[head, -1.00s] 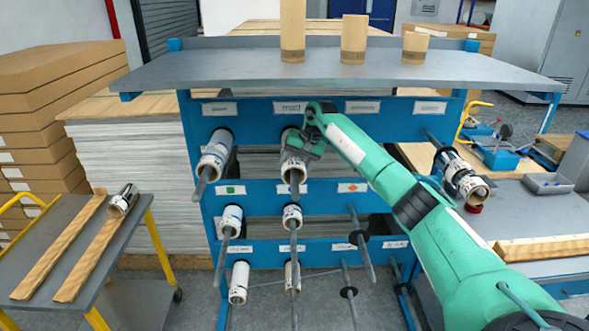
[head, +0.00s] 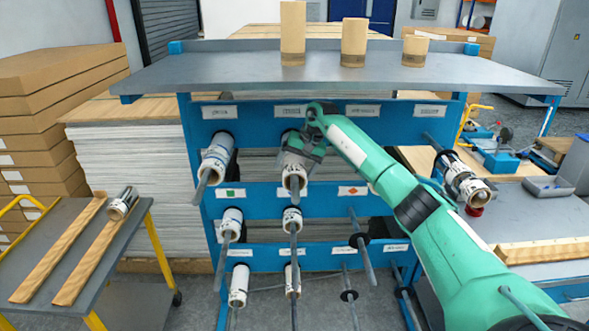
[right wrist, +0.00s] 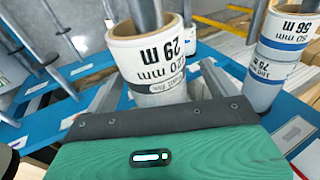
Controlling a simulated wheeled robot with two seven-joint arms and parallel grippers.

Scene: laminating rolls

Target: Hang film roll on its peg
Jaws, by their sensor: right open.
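A white film roll (head: 294,180) with a brown core sits around the second peg of the rack's top row. Whether a finger touches the roll cannot be told. The blue rack (head: 255,108) carries rows of pegs with labels above them. My left gripper is not in view.
A neighbouring roll (head: 216,158) hangs on the top-left peg, and another roll (head: 463,182) on the top-right peg beside my forearm. Several rolls hang lower. Another roll (head: 122,204) lies on the cart (head: 40,215) at left. Brown cores (head: 353,42) stand on the top shelf (head: 200,72).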

